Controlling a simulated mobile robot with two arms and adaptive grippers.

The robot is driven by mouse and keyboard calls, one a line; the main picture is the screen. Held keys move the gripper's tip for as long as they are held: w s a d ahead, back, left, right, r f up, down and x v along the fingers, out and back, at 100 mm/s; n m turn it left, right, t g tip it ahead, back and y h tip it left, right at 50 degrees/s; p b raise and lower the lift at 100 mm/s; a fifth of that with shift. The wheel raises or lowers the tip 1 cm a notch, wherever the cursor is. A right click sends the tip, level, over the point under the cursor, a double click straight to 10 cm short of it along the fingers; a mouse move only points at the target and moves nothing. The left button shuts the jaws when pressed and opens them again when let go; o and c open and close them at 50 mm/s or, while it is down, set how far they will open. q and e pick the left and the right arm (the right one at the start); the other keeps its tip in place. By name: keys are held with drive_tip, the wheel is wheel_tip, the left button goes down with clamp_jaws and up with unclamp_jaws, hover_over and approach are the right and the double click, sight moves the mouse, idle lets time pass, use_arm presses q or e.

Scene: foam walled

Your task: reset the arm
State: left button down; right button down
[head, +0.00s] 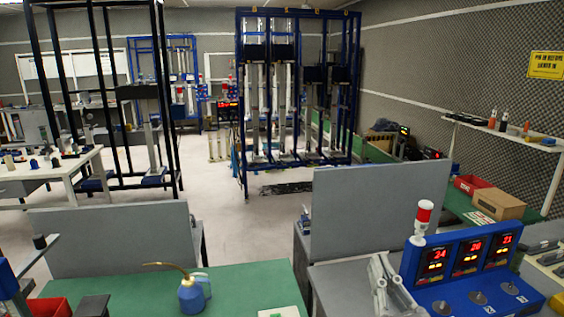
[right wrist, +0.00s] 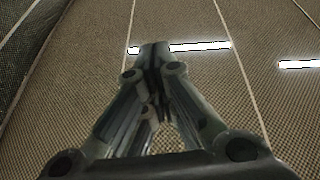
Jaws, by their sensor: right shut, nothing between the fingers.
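My right gripper (head: 378,268) shows at the bottom right of the head view, grey and pointing upward, in front of the grey bench and just left of the blue control box. In the right wrist view its fingers (right wrist: 154,57) meet at the tips, shut with nothing between them. Behind them that view shows only a meshed surface with pale lines and bright light strips. My left gripper is not in view.
A blue control box (head: 462,262) with red displays and a red-topped lamp (head: 422,218) stands close to my right gripper. A grey panel (head: 375,210) rises behind it. A blue oil can (head: 192,295) stands on the green bench (head: 240,282). Open floor lies beyond.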

drive_tip(key=s+d+f+m+g+h, duration=0.2)
drive_tip(key=s+d+f+g+h, duration=0.15)
drive_tip(key=f, duration=0.55)
drive_tip(key=s+d+f+m+g+h, duration=0.25)
drive_tip(key=d+f+g, duration=0.2)
drive_tip(key=f, duration=0.55)
drive_tip(key=s+a+f+n+g+y, duration=0.1)
drive_tip(key=s+a+f+n+g, duration=0.1)
drive_tip(key=s+f+g, duration=0.45)
drive_tip(key=s+a+f+n+g+y, duration=0.1)
drive_tip(key=s+a+f+g+y, duration=0.2)
drive_tip(key=s+f, duration=0.7)
wheel_tip(320, 180, down, 26)
drive_tip(key=s+r+g+h+b, duration=0.1)
drive_tip(key=s+g+b, duration=0.1)
drive_tip(key=s+g, duration=0.1)
drive_tip(key=s+d+f+b, duration=0.1)
drive_tip(key=s+f, duration=0.7)
drive_tip(key=f, duration=0.1)
drive_tip(key=s+d+f+b, duration=0.1)
drive_tip(key=s+d+f, duration=0.1)
drive_tip(key=s+f, duration=0.6)
drive_tip(key=shift+s+d+f+n+g+h, duration=0.2)
drive_tip(key=shift+d+f+n+g+h, duration=0.15)
drive_tip(key=shift+f, duration=0.5)
